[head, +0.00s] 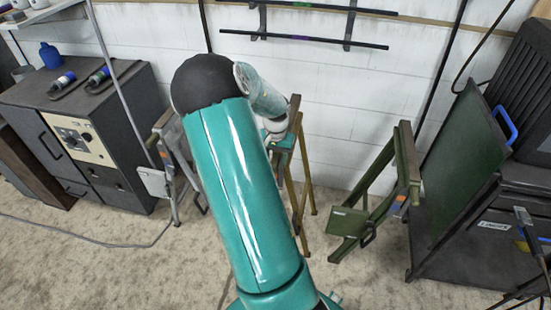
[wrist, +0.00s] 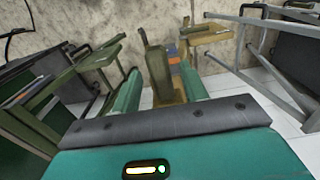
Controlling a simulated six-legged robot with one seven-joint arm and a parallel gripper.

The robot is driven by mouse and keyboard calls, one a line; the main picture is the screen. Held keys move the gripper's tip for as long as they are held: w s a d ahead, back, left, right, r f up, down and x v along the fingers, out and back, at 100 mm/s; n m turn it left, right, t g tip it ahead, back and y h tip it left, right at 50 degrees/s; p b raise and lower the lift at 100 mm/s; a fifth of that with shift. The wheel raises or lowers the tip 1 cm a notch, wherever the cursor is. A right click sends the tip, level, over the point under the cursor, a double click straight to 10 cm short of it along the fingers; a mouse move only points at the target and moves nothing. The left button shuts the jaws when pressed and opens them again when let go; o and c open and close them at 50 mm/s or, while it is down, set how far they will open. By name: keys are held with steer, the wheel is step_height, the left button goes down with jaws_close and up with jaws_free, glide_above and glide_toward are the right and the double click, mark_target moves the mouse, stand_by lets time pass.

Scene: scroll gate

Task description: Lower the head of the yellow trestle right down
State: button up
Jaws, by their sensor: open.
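The yellow trestle (head: 304,185) stands behind my arm in the head view, its thin yellow-brown legs on the floor near the white wall. My arm hides much of it, and its upper part shows beside my wrist. In the wrist view its yellow-brown parts (wrist: 207,37) show beyond the fingers. My gripper (wrist: 159,72) is open, its two green fingers apart. An olive upright piece (wrist: 156,66) shows between the fingers; I cannot tell whether they touch it. In the head view the fingers are hidden.
A grey trestle (head: 168,150) stands to the left and a green trestle (head: 402,180) to the right. A dark cabinet (head: 85,130) stands at the left, and a large green panel (head: 455,165) leans at the right. Bare floor (head: 110,265) lies at the front left.

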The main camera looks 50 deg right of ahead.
jaws_close()
steer(key=shift+f, duration=2.8)
jaws_free()
steer(key=shift+w, duration=0.1)
steer(key=shift+r, duration=0.1)
step_height(320, 180, up, 14)
steer(key=shift+f, duration=0.15)
